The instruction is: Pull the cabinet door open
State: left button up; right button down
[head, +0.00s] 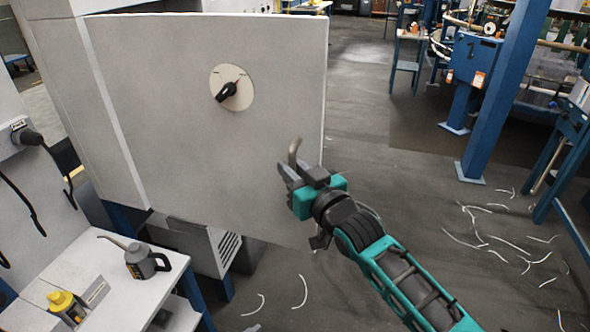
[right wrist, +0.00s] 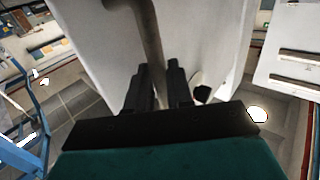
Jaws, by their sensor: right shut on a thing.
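The cabinet door (head: 170,120) is a large pale grey panel at the left and middle of the head view. A round plate with a black rotary switch (head: 228,91) sits on its upper part. A curved metal handle (head: 294,149) stands near its right edge. My right gripper (head: 291,174) is at this handle, its fingers shut on the bar. In the right wrist view the bar (right wrist: 149,38) runs down between the two dark fingers (right wrist: 158,88). I cannot tell how far the door stands ajar. My left gripper is not in view.
A blue post (head: 495,95) and loom frame are at right. Pale strips (head: 490,236) lie on the otherwise open floor.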

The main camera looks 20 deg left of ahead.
jog(key=shift+s+a+r, duration=0.15)
jog(key=shift+s+a, duration=0.1)
jog(key=shift+a, duration=0.05)
jog(key=c, duration=1.1)
grip_release()
jog(key=shift+w+a, duration=0.1)
jog(key=shift+c, duration=0.2)
jog(key=shift+d, duration=0.2)
jog(key=v, duration=1.2)
jog(key=shift+s+d+p, duration=0.25)
jog(key=shift+d+p, duration=0.05)
jog(key=shift+p, duration=0.05)
